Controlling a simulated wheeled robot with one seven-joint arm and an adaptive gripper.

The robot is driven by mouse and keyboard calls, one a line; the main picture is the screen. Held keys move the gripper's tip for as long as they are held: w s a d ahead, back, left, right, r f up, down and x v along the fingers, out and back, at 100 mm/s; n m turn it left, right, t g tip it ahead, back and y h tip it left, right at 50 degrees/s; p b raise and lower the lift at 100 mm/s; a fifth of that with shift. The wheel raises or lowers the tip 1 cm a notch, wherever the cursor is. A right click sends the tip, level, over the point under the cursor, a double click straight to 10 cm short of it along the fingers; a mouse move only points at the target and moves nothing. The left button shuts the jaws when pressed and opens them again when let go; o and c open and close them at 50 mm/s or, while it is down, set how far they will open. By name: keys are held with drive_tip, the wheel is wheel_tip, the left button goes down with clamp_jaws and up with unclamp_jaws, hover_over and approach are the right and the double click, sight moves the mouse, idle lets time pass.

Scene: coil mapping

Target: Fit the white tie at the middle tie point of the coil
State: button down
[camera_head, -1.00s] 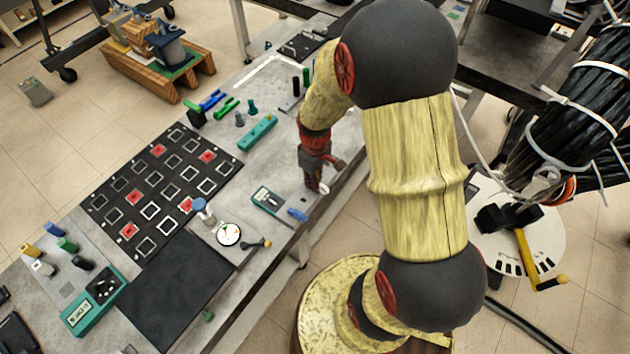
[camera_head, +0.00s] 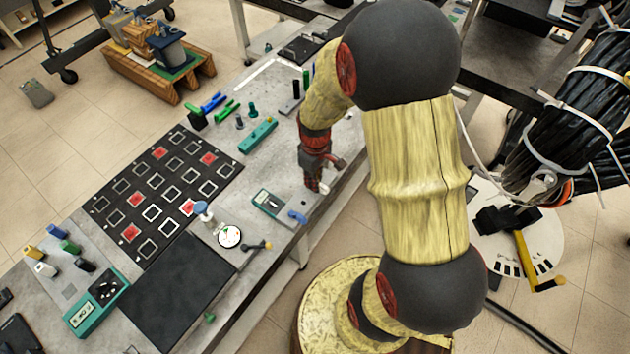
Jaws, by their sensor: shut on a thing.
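My gripper (camera_head: 318,186) is at the bench's right edge, pointing down, small and far off in the head view. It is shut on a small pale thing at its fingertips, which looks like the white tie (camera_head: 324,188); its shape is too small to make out. A thick black cable bundle (camera_head: 560,130), which appears to be the coil, hangs at the upper right, well apart from my gripper. White bands (camera_head: 590,118) go around it, and one tail hangs loose. I cannot tell which tie point is the middle one.
A teal-edged meter (camera_head: 268,202) and a blue piece (camera_head: 297,216) lie on the bench near my gripper. A black grid board (camera_head: 165,190) with red squares lies further left.

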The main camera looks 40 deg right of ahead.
drive_tip(key=shift+r, duration=0.1)
drive_tip(key=shift+r+p, duration=1.3)
drive_tip(key=shift+r, duration=0.45)
drive_tip(key=shift+f, duration=0.1)
